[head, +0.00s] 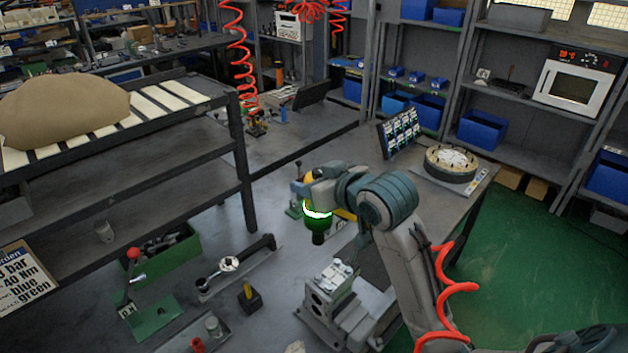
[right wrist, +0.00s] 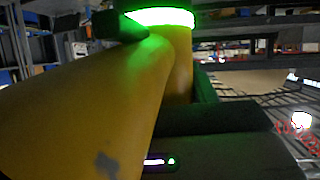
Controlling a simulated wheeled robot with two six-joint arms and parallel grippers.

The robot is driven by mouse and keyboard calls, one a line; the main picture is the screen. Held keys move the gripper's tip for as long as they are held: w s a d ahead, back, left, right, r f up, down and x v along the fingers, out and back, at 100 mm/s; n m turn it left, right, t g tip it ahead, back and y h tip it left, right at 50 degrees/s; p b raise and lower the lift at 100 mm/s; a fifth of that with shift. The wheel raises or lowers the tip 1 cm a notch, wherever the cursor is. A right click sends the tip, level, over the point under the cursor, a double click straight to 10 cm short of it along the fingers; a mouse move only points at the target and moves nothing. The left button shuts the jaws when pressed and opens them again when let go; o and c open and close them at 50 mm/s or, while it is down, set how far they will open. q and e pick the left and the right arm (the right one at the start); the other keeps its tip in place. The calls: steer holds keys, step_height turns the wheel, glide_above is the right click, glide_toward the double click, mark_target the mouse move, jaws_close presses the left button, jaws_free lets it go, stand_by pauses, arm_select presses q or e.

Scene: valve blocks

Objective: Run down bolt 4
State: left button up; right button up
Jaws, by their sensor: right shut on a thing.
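My right gripper (head: 316,190) is shut on a yellow and dark green power tool (head: 318,225), with a lit green-white ring around it. The tool's yellow body (right wrist: 85,105) fills the left of the right wrist view, with the lit ring (right wrist: 160,17) at the top. The tool hangs beyond the grey valve block (head: 333,280), slightly to its left in the head view, apart from it in the picture. The block sits in a grey fixture on the bench, with small light bolt heads on top. I cannot tell which is bolt 4. My left gripper is not in view.
A torque wrench (head: 240,265) lies on a tray left of the block. A yellow-topped item on a black base (head: 249,296) stands nearby. A green bin (head: 165,260) is farther left. A display panel (head: 400,132) and a round tray (head: 451,164) stand at the right.

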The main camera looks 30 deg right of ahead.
steer(key=shift+f, duration=0.3)
steer(key=shift+d+f+b, duration=0.1)
steer(key=shift+f+b, duration=0.45)
steer(key=shift+f, duration=0.4)
steer(key=shift+f+b, duration=0.3)
steer(key=shift+f, duration=0.3)
steer(key=shift+w+a+f+n+y, duration=0.1)
steer(key=shift+a+f+n+y, duration=0.15)
steer(key=shift+n+y, duration=0.25)
steer(key=shift+w+a+f+n+y, duration=0.1)
steer(key=shift+f+n+y, duration=0.1)
steer(key=shift+n+y, duration=0.25)
steer(key=shift+a+f+n+g+y+b, duration=0.1)
steer(key=shift+f+n+g+y+b, duration=0.5)
steer(key=shift+n+y, duration=0.2)
steer(key=shift+s+f+n+g+y+b, duration=0.1)
steer(key=shift+f+n+g+y+b, duration=0.15)
steer(key=shift+n+y, duration=0.25)
steer(key=shift+s+f+n+g+y+b, duration=0.1)
steer(key=shift+n+g+y+b, duration=0.05)
steer(key=shift+n+g+y, duration=0.25)
steer(key=shift+s+n+y, duration=0.15)
steer(key=shift+n+y, duration=0.2)
steer(key=shift+y, duration=0.2)
steer(key=shift+r, duration=0.1)
